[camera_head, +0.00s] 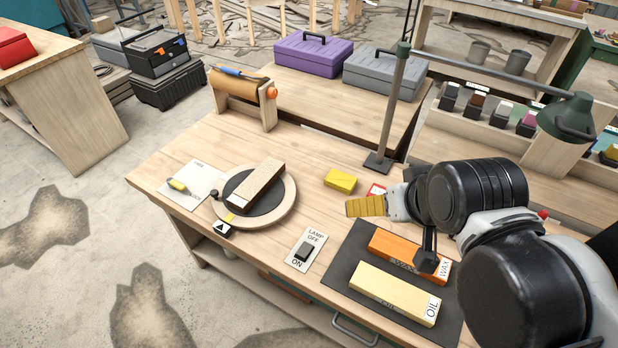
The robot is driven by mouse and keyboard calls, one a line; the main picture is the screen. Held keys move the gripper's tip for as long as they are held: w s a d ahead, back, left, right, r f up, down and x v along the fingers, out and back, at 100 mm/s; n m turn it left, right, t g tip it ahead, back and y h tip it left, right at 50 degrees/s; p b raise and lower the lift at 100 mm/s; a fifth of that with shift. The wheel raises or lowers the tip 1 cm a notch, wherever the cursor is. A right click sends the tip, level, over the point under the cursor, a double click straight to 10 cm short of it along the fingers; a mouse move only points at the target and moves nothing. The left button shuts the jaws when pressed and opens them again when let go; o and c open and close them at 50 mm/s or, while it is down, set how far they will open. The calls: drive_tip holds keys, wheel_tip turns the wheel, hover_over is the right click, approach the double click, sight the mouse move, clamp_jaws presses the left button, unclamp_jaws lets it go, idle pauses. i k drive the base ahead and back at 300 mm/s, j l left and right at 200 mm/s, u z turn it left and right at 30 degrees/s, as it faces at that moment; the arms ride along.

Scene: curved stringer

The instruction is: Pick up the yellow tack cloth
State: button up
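The yellow tack cloth (341,180) appears to be the small folded yellow block lying on the wooden workbench, right of the round turntable. My gripper (366,206) reaches in from the right, with ribbed yellow fingers pointing left. In the picture it is just below and right of the cloth, with a narrow gap between them. Its fingers overlap in this view, so the space between them is hidden and I cannot tell whether they are apart.
A turntable (284,211) bears a wooden block (257,184). A lamp post (390,120) stands behind the cloth. An orange WAX block (395,249) and a cream OIL block (385,290) lie on a dark mat (352,246). A lamp switch (304,250) is in front.

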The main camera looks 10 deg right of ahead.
sight(340, 180)
drive_tip(key=i+j+z, duration=0.2)
drive_tip(key=j+z, duration=0.2)
drive_tip(key=j, duration=0.15)
drive_tip(key=i+j+z, duration=0.15)
drive_tip(key=j+z, duration=0.25)
drive_tip(key=j, duration=0.25)
drive_tip(key=j+z, duration=0.4)
drive_tip(key=j, duration=0.2)
drive_tip(key=j+z, duration=0.4)
drive_tip(key=j, duration=0.3)
